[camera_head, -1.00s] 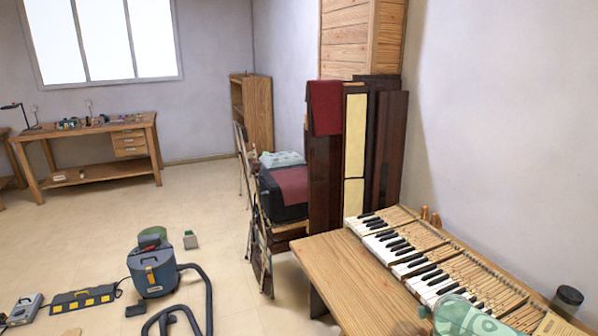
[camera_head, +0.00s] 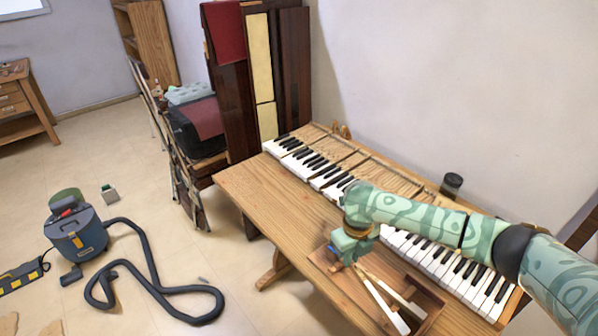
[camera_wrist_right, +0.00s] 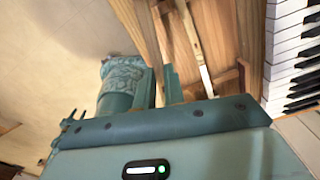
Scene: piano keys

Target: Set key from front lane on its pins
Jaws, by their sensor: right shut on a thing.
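My right gripper (camera_head: 348,256) is over the left end of a wooden tray (camera_head: 428,298) on the bench and is shut. A long pale wooden key (camera_head: 378,300) with a white end runs out from its jaws toward the front right. A second key (camera_head: 398,291) lies behind it in the tray. The wrist view shows the gripper's teal fingers (camera_wrist_right: 162,88) at a wooden strip (camera_wrist_right: 150,35), with another strip (camera_wrist_right: 193,45) beside it. The keyboard (camera_head: 318,172) lies behind the tray, partly covered by my right arm. My left gripper is out of view.
The wooden bench (camera_head: 265,195) is clear to the left of the tray. A dark jar (camera_head: 451,185) stands at the back by the wall. Dark panels (camera_head: 292,70) stand beyond the bench. A vacuum cleaner (camera_head: 76,232) with a hose is on the floor.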

